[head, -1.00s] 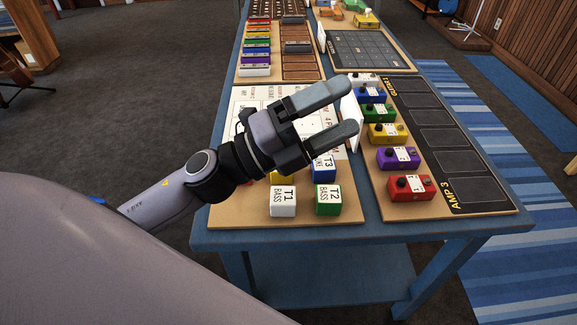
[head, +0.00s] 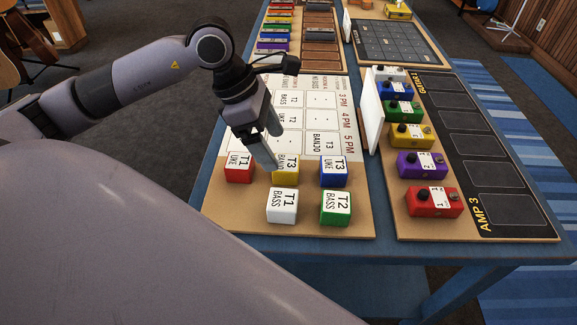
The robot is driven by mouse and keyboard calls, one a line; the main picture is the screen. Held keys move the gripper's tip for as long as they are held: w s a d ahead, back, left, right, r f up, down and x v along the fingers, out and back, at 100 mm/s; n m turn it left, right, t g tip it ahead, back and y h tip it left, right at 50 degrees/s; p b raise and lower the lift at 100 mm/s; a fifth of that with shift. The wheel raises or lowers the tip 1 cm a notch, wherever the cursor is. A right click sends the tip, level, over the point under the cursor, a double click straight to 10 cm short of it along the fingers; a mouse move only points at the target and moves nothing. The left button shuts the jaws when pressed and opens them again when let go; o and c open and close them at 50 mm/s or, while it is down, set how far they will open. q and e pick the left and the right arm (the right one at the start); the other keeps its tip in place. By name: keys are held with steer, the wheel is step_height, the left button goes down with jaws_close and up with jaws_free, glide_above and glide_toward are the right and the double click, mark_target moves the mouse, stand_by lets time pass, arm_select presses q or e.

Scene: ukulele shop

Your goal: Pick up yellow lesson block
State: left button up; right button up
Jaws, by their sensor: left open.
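The yellow lesson block (head: 286,177) stands in the back row of blocks on the lesson board (head: 345,222), between the red block (head: 238,170) and the blue block (head: 333,172). Its white top label is partly covered by my gripper. My left gripper (head: 268,150) points down just above and behind the yellow block, its fingertips close to the block's top left part. It is open and holds nothing. I cannot tell whether a fingertip touches the block. My right gripper is not in view.
A white block (head: 281,206) and a green block (head: 336,207) stand in front of the yellow one. A white upright panel (head: 371,110) stands to the right. Colored pedals (head: 434,202) line the neighboring board. The blue table edge (head: 440,251) is in front.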

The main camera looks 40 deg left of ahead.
mark_target(286, 162)
arm_select(q)
steer(key=x, duration=0.4)
steer(key=shift+w+d+f, duration=0.1)
steer(key=shift+d+f, duration=0.15)
steer(key=shift+d, duration=0.25)
steer(key=shift+w+d+f, duration=0.15)
steer(key=shift+d+f, duration=0.05)
steer(key=shift+f, duration=0.35)
steer(key=c, duration=1.1)
